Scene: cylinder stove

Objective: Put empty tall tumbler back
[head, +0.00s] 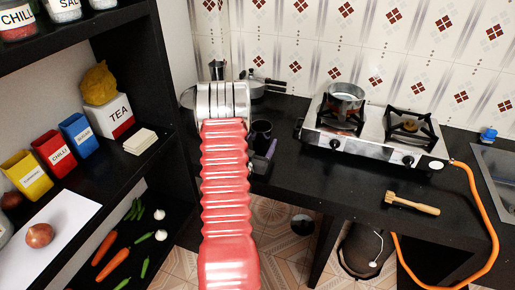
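My arm's red ribbed sleeve and silver wrist rise through the middle of the head view. My gripper (262,165) shows only in part as a dark shape to the right of the sleeve, and its fingertips are mostly hidden. A dark tumbler-like cup (262,129) shows just above it, over the black counter. I cannot tell whether the gripper holds this cup or is only near it. Another dark, tall cup (217,70) shows at the back behind the silver wrist. I cannot see inside either cup.
A two-burner stove (372,136) bears a steel pot (345,98). A pressure cooker (258,85) stands behind my arm. A wooden mallet (412,204) lies near the counter's front edge. An orange hose (482,205) hangs at the right. A black shelf (160,95) with boxes stands at the left.

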